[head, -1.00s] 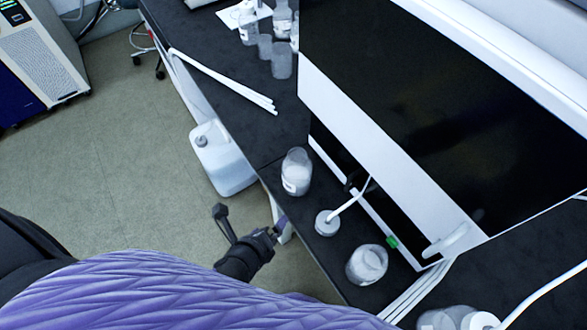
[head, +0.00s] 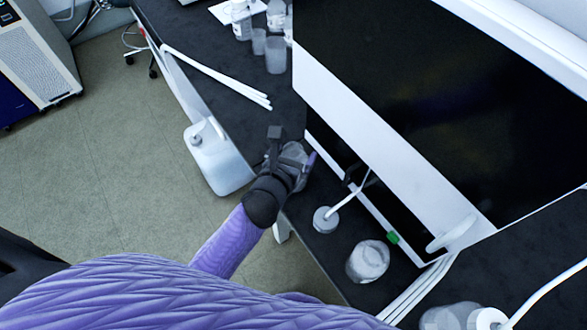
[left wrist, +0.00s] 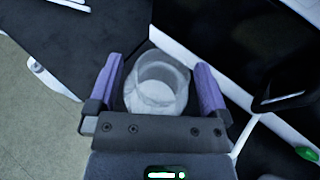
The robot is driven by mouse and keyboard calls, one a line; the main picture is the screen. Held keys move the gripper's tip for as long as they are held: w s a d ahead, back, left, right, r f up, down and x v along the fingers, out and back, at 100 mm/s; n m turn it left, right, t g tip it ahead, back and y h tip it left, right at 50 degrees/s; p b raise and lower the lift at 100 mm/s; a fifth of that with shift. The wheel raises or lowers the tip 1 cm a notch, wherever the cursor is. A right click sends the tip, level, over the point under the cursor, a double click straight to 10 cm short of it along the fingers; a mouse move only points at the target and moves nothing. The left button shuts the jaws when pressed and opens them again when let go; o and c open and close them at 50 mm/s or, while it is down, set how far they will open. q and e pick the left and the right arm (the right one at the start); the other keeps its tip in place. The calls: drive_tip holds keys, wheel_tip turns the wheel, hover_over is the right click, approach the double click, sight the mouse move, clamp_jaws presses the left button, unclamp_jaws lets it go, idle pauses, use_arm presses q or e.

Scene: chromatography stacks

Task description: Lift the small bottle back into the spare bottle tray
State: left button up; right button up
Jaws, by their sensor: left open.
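A clear glass bottle with white contents (left wrist: 158,92) stands between the two purple fingers of my left gripper (left wrist: 157,84) in the left wrist view. The fingers are open, one on each side, with no clear grip on it. In the head view my left gripper (head: 298,164) is over the bench edge and largely hides this bottle. A white, flat, tray-like piece (head: 226,12) lies at the far end of the bench, cut by the top edge; I cannot tell whether it is the spare bottle tray. My right gripper is not in view.
A capped bottle with a tube (head: 325,220) and another glass bottle (head: 367,262) stand nearer on the black bench. A large white-and-black instrument (head: 450,110) borders the right. White rods (head: 215,75) and several glass vessels (head: 275,55) lie farther along. A white jug (head: 218,160) is beside the bench.

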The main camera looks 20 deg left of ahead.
use_arm(q)
drive_tip(key=shift+s, duration=0.1)
clamp_jaws()
idle(0.5)
